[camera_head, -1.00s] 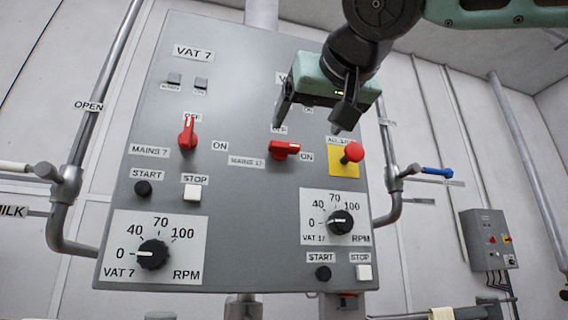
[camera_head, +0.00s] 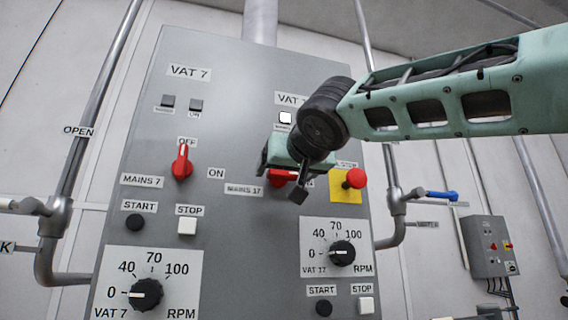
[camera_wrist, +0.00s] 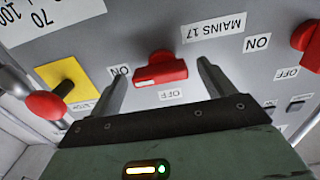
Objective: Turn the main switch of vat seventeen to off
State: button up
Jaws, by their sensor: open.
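The red main switch of vat 17 (camera_head: 276,176) is on the grey panel, right of the "MAINS 17" label (camera_head: 244,189), partly hidden by my gripper in the head view. In the wrist view, turned upside down, its red handle (camera_wrist: 161,72) lies horizontal and points to the "ON" label (camera_wrist: 120,71). The "OFF" label (camera_wrist: 170,95) is at its side. My gripper (camera_head: 283,182) is open in front of the switch. Its two fingers reach toward the panel on either side of the handle; I cannot tell whether they touch it.
The red vat 7 switch (camera_head: 182,162) stands upright on the left. A red stop button (camera_head: 355,178) on a yellow plate (camera_head: 345,193) is close to the right of my gripper. The vat 17 speed knob (camera_head: 341,253) is below. A white lamp (camera_head: 286,118) shows above.

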jog(key=shift+p+x, duration=0.3)
jog(key=shift+x, duration=0.75)
jog(key=c, duration=1)
